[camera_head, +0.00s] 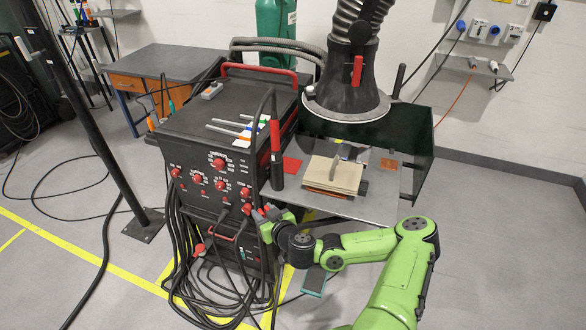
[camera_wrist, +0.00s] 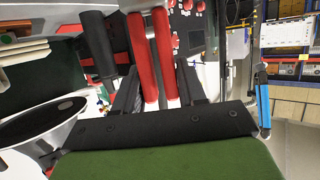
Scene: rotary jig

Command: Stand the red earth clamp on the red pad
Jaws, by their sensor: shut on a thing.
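The red earth clamp (camera_wrist: 152,55) shows in the wrist view as two long red bars side by side between the dark fingers of my gripper (camera_wrist: 157,92). My gripper is shut on it. In the head view my gripper (camera_head: 268,214) is at the front right corner of the welding machine, below and left of the metal table; only small red parts of the clamp show there. The red pad (camera_head: 291,165) lies flat at the left edge of the metal table (camera_head: 380,208), partly behind a dark upright post. I cannot make out the pad in the wrist view.
The black welding machine (camera_head: 215,165) with red knobs stands left of the table. A dark post (camera_head: 277,172) rises beside the pad. A fume hood (camera_head: 346,92) hangs above. Cables crowd the floor.

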